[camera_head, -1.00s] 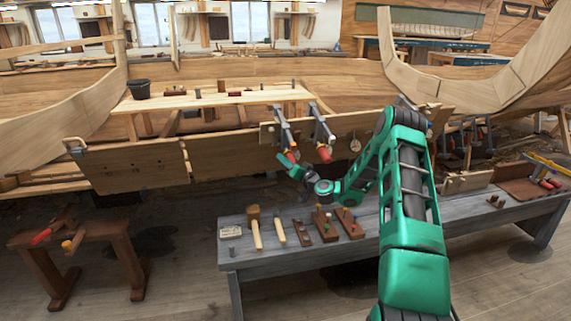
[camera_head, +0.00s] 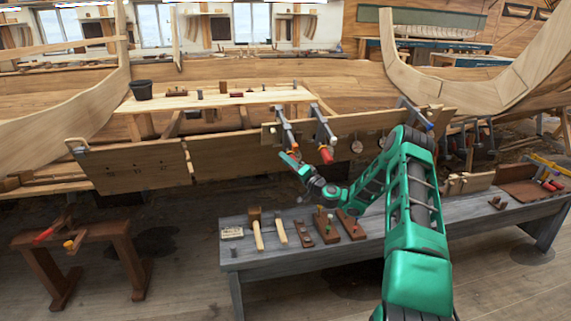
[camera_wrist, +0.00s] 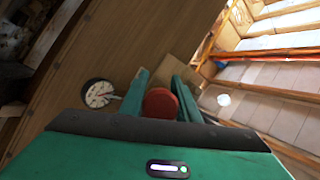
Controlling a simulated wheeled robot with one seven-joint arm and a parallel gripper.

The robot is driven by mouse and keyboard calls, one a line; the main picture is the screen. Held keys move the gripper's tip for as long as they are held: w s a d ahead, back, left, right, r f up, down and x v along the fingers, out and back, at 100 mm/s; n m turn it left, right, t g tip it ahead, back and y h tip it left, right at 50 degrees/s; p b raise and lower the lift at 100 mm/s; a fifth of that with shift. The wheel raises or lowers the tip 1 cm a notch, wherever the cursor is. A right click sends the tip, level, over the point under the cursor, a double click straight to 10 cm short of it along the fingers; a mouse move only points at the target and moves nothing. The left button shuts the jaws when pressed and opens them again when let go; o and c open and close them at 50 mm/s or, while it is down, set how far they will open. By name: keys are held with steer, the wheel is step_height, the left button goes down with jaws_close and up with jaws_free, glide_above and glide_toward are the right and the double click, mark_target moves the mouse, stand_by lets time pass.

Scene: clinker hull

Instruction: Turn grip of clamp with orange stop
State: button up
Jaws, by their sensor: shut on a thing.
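Two bar clamps hang on the hull plank in the head view: the left clamp (camera_head: 284,127) and the right clamp (camera_head: 321,126). The right clamp has a red grip (camera_head: 326,156) hanging free. A small orange patch shows low on the left clamp, but I cannot tell clearly which clamp bears the orange stop. My gripper (camera_head: 291,157) is at the lower end of the left clamp and largely hides its grip. In the wrist view, the round red end of a grip (camera_wrist: 160,103) sits between the two green fingers of my gripper (camera_wrist: 161,96), which is shut on it.
A grey bench (camera_head: 290,259) below my arm carries mallets (camera_head: 256,231) and planes (camera_head: 350,225). A round disc (camera_wrist: 98,93) hangs on the plank beside my fingers. Another clamp (camera_head: 414,113) is at the right. A brown trestle (camera_head: 88,232) stands at the lower left.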

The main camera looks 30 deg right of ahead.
steer(key=shift+d+f, duration=0.1)
steer(key=shift+f, duration=0.05)
steer(key=o, duration=1)
steer(key=shift+o, duration=0.2)
steer(key=shift+s, duration=0.1)
steer(key=v, duration=1)
steer(key=shift+s, duration=0.3)
